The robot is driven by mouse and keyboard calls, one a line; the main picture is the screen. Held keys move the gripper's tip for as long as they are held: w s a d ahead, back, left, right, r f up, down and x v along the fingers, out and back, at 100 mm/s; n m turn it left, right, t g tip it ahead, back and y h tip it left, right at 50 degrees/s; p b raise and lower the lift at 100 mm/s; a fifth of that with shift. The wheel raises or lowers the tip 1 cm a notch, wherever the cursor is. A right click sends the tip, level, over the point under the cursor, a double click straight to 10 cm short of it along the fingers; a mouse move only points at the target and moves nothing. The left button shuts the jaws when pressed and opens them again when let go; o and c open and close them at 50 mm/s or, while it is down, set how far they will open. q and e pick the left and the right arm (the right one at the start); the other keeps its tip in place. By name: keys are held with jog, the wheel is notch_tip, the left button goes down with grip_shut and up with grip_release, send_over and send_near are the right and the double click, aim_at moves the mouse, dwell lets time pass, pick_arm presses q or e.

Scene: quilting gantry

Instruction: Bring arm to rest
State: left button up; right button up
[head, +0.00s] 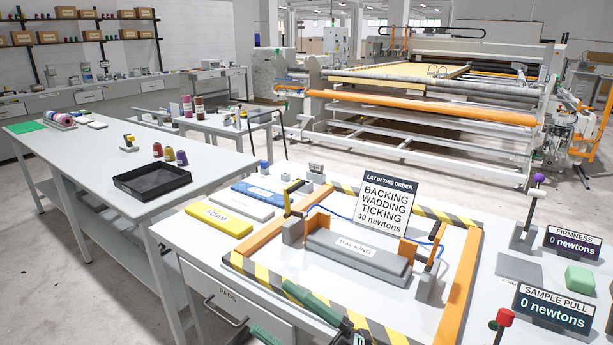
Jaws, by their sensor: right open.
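My right gripper (274,308) comes in at the bottom edge, with its green fingers spread apart. Nothing shows between them. It is at the near side of the orange frame (457,285), in front of the grey block labelled BACKING (358,257). Part of the gripper and its arm is cut off by the picture edge. I cannot tell its height above the table. My left gripper is not in view.
A sign (386,205) stands behind the block. A yellow FOAM pad (218,218) lies left of the frame. Upright levers with a purple knob (538,178) and a red knob (504,317) stand at right, near two newton displays. A black tray (152,180) sits on the left table.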

jog(key=d+f+m+t+h+p, duration=0.1)
jog(key=d+f+m+t+h, duration=0.2)
jog(key=d+f+m+h, duration=0.5)
jog(key=d+f+m+t+h, duration=0.3)
jog(key=d+f+m+h, duration=0.25)
jog(key=f+m, duration=0.45)
jog(key=s+d+f+m+g+h, duration=0.2)
jog(key=s+d+f+m+g, duration=0.1)
jog(key=s+f, duration=0.4)
jog(key=s+d+f+m+g+h+p, duration=0.1)
jog(key=s+d+f+m+g+h, duration=0.2)
jog(key=s+f, duration=0.4)
jog(key=shift+s+d+f+g, duration=0.3)
jog(key=shift+s+d, duration=0.15)
jog(key=shift+s, duration=0.45)
